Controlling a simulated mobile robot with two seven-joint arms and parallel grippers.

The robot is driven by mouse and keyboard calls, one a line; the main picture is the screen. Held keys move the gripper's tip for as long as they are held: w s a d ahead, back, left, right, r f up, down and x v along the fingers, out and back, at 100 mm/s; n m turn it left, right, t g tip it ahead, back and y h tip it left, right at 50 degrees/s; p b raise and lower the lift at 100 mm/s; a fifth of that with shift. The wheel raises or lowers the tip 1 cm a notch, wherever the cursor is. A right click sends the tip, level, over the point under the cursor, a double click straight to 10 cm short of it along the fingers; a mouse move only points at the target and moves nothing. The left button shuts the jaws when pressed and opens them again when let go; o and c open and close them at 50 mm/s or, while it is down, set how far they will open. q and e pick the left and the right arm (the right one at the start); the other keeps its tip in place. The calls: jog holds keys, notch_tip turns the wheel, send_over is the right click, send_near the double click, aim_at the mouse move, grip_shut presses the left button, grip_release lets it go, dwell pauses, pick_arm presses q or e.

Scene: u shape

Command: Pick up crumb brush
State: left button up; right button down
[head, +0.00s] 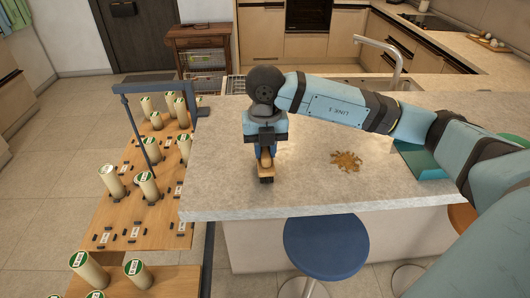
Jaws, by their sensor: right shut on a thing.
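The crumb brush (266,172), a small wooden-looking piece with a dark lower end, is on or just above the stone counter (222,180). My right gripper (265,150) points down from above and is shut on it. Part of the brush is hidden between the fingers. I cannot tell whether the brush touches the counter. My left gripper is not in view.
A patch of brown crumbs (346,161) lies right of the brush. A green dustpan-like piece (422,160) is further right, partly behind my arm. A faucet (388,60) stands at the back. Blue stool (326,246) stands in front; wooden boards with cylinders (146,190) lie left.

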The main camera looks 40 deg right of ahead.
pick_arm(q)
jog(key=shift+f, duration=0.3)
pick_arm(e)
notch_tip(320, 180, up, 19)
